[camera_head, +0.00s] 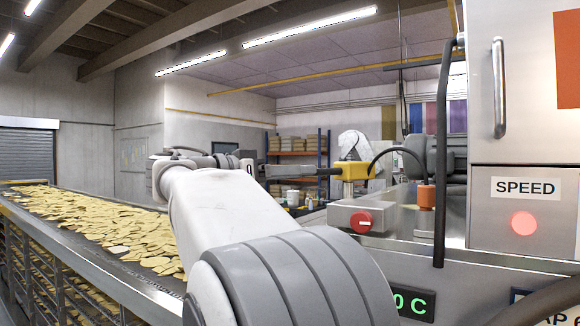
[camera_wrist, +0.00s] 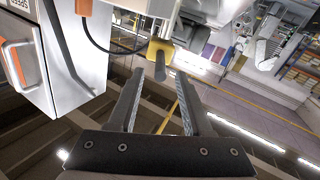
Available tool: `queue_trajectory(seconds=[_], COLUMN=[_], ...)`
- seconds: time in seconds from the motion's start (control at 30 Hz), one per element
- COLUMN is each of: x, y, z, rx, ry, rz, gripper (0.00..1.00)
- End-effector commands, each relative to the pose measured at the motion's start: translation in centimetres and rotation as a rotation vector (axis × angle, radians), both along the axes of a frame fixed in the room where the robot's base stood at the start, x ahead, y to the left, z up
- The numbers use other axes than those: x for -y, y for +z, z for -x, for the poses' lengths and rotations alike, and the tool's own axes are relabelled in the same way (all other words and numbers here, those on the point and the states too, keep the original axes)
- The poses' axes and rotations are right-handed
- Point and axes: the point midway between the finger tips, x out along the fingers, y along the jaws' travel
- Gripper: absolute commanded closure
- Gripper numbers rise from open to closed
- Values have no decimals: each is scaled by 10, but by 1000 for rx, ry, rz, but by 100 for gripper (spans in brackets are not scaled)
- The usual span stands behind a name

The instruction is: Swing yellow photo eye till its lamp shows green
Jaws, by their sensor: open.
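The yellow photo eye (camera_head: 355,171) sits on a short post above a grey box in the head view, with a black cable arching from it to the right. In the wrist view the yellow photo eye (camera_wrist: 153,48) is just beyond my fingertips, and a short grey stub beside it points toward the gap between them. My gripper (camera_head: 334,171) reaches it from the left in the head view. In the wrist view my gripper (camera_wrist: 160,76) is open, with nothing clamped. I cannot make out the eye's lamp or its colour.
A SPEED panel (camera_head: 525,188) with a lit red lamp (camera_head: 523,223) stands right. An orange fitting (camera_head: 426,195) and upright dark rail (camera_head: 442,150) are near. A conveyor of chips (camera_head: 110,228) runs left.

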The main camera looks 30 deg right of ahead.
Motion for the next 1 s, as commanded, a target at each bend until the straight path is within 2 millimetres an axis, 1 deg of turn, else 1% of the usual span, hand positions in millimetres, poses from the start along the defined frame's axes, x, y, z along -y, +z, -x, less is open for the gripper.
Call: queue_trajectory(seconds=[0.03, 0.1, 0.2, 0.3, 0.43, 0.67, 0.7, 0.77, 0.8, 0.93, 1.0], x=[10, 22, 34, 42, 47, 47, 47, 47, 47, 47, 47], y=[3, 2, 2, 1, 0, 0, 0, 0, 0, 0, 0], z=[1, 1, 1, 1, 1, 1, 1, 1, 1, 1, 1], rx=[-1, -1, -1, -1, 0, 0, 0, 0, 0, 0, 0], ry=[-3, -2, -1, 0, 0, 1, 1, 1, 1, 1, 1], rz=[0, -1, 0, 0, 0, 0, 0, 0, 0, 0, 0], gripper=[50, 50, 50, 50, 50, 50, 58, 68, 76, 99, 100])
